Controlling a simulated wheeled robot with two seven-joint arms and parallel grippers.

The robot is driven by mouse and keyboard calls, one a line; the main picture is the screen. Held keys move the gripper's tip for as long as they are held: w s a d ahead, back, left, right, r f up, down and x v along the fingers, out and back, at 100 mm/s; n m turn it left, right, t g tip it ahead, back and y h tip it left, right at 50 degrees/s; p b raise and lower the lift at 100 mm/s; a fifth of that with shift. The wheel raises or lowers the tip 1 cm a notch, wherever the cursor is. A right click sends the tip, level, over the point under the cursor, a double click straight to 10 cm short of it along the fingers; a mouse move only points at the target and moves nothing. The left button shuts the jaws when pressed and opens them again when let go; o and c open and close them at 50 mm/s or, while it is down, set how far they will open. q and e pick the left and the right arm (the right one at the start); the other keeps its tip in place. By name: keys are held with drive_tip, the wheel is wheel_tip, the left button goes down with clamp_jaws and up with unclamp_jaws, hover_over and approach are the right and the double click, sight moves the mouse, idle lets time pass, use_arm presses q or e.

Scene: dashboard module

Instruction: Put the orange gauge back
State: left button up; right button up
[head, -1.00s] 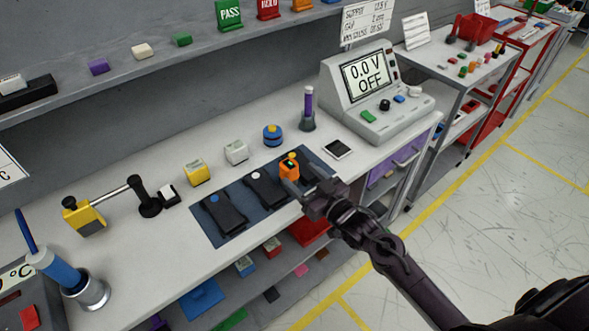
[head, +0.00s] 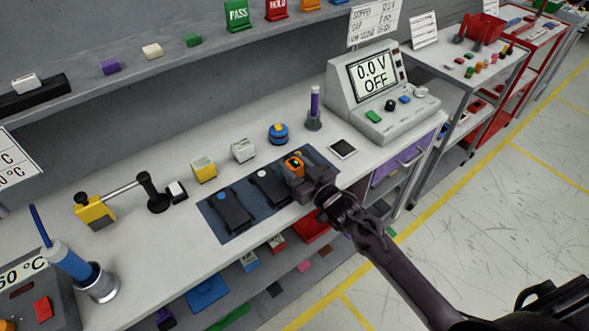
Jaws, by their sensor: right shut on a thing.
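The orange gauge (head: 294,163) is at the right end of the dark blue mat (head: 243,224), beyond two black modules. My right gripper (head: 298,175) is shut on it, and the arm comes in from the lower right. The gripper hides the gauge's lower part, so I cannot tell whether it touches the mat. One black module with a blue dot (head: 233,208) lies on the left of the mat. The other, with a white dot (head: 271,186), lies in the middle, beside the gripper. My left gripper is not in view.
Yellow (head: 204,169) and white (head: 243,150) blocks and a blue round knob (head: 278,133) stand behind the mat. A power supply (head: 380,95) reading 0.0 V OFF stands at the right. A small dark-screened plate (head: 343,149) lies right of the mat.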

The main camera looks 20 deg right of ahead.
sight(295, 163)
drive_tip(key=shift+c, duration=1.2)
wheel_tip(295, 163, up, 20)
drive_tip(key=b, duration=0.2)
drive_tip(key=s+f+m+h, duration=0.1)
drive_tip(key=s+f+h, duration=0.1)
drive_tip(key=s+f, duration=0.2)
drive_tip(key=s+d+f+m+h, duration=0.1)
drive_tip(key=s+f, duration=0.3)
drive_tip(key=s, duration=0.6)
drive_tip(key=s+d+f+m+t+h, duration=0.1)
drive_tip(key=s+f+m+h, duration=0.1)
drive_tip(key=s+f, duration=0.3)
drive_tip(key=s+h, duration=0.1)
drive_tip(key=s, duration=0.1)
drive_tip(key=shift+s, duration=0.4)
drive_tip(key=shift+a+r, duration=0.1)
